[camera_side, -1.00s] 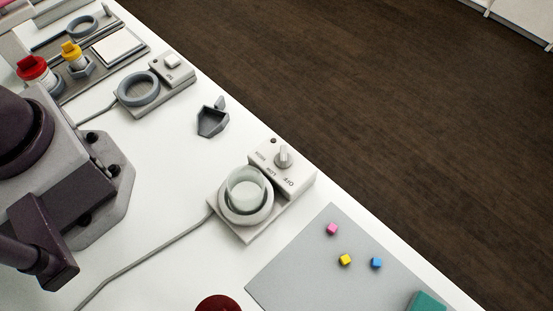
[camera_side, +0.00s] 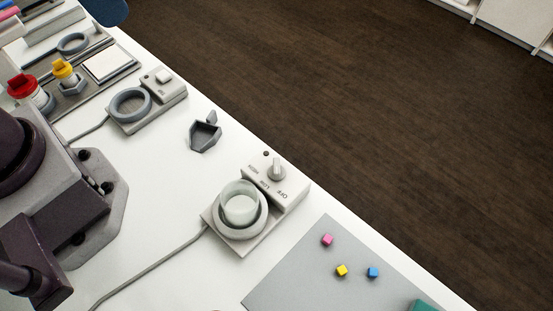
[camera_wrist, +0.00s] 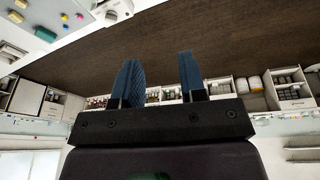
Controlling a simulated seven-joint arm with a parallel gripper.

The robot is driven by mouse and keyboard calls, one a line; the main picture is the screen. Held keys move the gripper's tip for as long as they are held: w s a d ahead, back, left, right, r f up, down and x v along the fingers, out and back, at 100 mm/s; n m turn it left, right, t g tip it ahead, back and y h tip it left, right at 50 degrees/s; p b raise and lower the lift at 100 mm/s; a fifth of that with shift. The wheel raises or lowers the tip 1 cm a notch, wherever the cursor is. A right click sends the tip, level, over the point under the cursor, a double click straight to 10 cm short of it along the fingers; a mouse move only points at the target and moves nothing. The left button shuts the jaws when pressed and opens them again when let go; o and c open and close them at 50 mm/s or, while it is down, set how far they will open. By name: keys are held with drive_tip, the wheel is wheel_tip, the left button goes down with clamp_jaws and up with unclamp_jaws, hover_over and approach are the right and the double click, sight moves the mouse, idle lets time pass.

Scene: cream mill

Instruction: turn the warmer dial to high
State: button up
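The warmer (camera_side: 222,240) is a pale box with a round ring plate, near the middle of the side view. A clear glass beaker with pale contents (camera_side: 240,205) sits in the ring. Its dial (camera_side: 277,171) is a grey knob on the raised panel behind, with OFF, LOW and a third, blurred label around it. Which label it points at is too small to tell. My gripper (camera_wrist: 158,58) shows two blue ridged fingers in the wrist view, spread apart with nothing between them. It is away from the dial.
A grey mat (camera_side: 300,270) with small pink, yellow and blue cubes lies to the right of the warmer. A dark grey holder (camera_side: 204,135) and a second device with a ring (camera_side: 130,104) stand farther back. Red-capped (camera_side: 24,88) and yellow-capped (camera_side: 65,72) bottles stand at left.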

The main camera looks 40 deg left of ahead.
drive_tip(key=w+d+f+n+g, duration=0.1)
drive_tip(key=w+d+f+g, duration=0.25)
drive_tip(key=d+f, duration=0.4)
drive_tip(key=n+y, duration=0.1)
drive_tip(key=n, duration=0.9)
approach(277, 165)
drive_tip(key=shift+t, duration=0.35)
drive_tip(key=f, duration=0.9)
drive_tip(key=shift+s+d+f, duration=0.1)
drive_tip(key=shift+s+f, duration=0.1)
drive_tip(key=shift+s, duration=0.15)
clamp_jaws()
